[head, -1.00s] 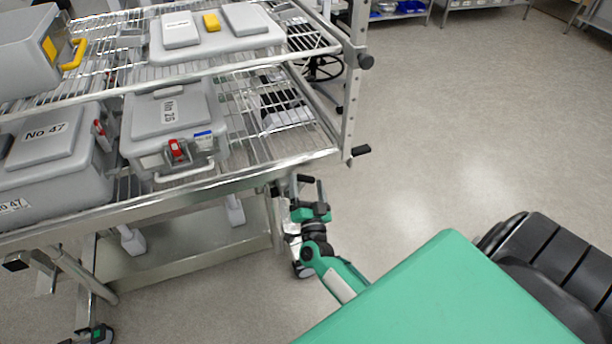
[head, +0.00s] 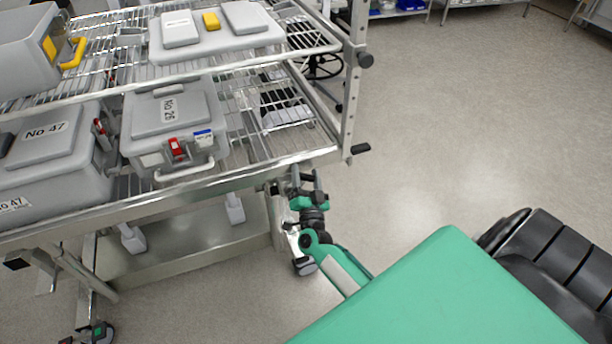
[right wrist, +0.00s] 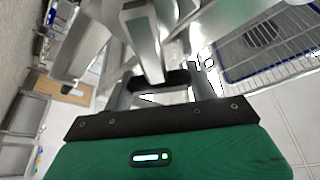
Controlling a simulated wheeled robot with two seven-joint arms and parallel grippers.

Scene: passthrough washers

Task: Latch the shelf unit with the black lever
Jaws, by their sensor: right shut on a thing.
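The shelf unit (head: 348,105) is a metal wire-shelf rack on the left of the head view, standing on a wheeled frame. My right gripper (head: 308,180) is low at its near right corner, just under the front rail. In the right wrist view the gripper's fingers (right wrist: 160,90) are on either side of a short black piece, which looks like the black lever (right wrist: 160,79), beside bright metal parts. The gripper is shut on it. In the head view the lever is too small and covered to make out clearly. My left gripper is not in view.
Grey cases, one marked No 47 (head: 50,150) and one with a red latch (head: 165,115), rest on the shelves. A black-tipped peg (head: 360,149) sticks out at the right post. The floor (head: 450,150) to the right is clear.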

